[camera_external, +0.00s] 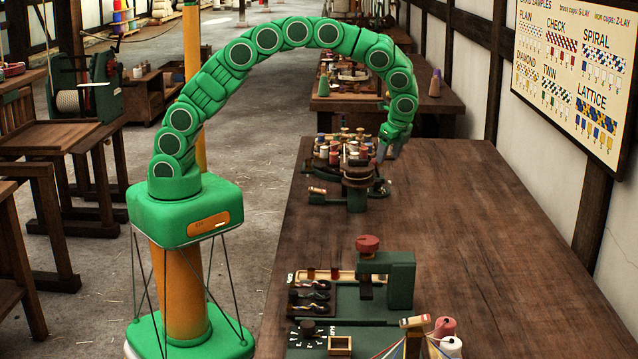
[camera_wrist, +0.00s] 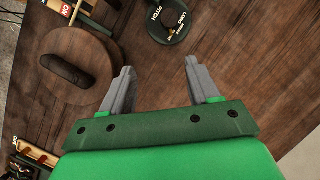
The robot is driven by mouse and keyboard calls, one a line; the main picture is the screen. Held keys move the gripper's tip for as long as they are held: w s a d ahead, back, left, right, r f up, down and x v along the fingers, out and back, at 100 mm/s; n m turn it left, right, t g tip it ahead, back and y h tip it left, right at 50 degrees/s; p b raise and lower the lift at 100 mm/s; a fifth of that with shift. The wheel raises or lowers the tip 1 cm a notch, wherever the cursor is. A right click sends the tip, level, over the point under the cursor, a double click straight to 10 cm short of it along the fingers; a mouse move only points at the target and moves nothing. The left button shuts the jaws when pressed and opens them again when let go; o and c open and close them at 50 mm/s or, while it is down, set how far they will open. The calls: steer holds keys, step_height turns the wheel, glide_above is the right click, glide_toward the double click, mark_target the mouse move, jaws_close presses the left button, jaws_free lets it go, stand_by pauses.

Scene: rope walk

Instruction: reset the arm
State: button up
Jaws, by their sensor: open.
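My gripper (camera_external: 393,145) hangs at the end of my green arched arm, above the right side of the round machine with colored bobbins (camera_external: 345,155) on the long wooden table. In the wrist view my gripper (camera_wrist: 159,65) has its two grey fingers spread apart. Nothing is between them, only bare tabletop behind. My arm curves high from its base at the left and bends down at the far end.
The wrist view shows a round wooden disc with a dark handle (camera_wrist: 75,65) left of the fingers and a green dial marked PITCH (camera_wrist: 168,20) beyond them. A green press (camera_external: 400,280) and spools (camera_external: 445,328) stand nearer. The table's right side (camera_external: 480,215) is clear.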

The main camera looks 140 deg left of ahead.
steer(key=w+d+r+t, duration=0.1)
steer(key=w+d+r, duration=0.1)
steer(key=d+r, duration=0.35)
steer(key=w+d+r, duration=0.2)
steer(key=d, duration=0.6)
steer(key=s+d+r, duration=0.2)
steer(key=d, duration=0.6)
steer(key=s+d+r+t, duration=0.1)
steer(key=s+d+r, duration=0.15)
steer(key=d, duration=0.45)
steer(key=s+d+r, duration=0.2)
steer(key=s+d, duration=0.1)
steer(key=d, duration=0.5)
steer(key=s+d+f, duration=0.1)
steer(key=s+d, duration=1.5)
steer(key=s, duration=0.2)
steer(key=shift+s+f+h, duration=0.25)
steer(key=shift+s+h, duration=0.15)
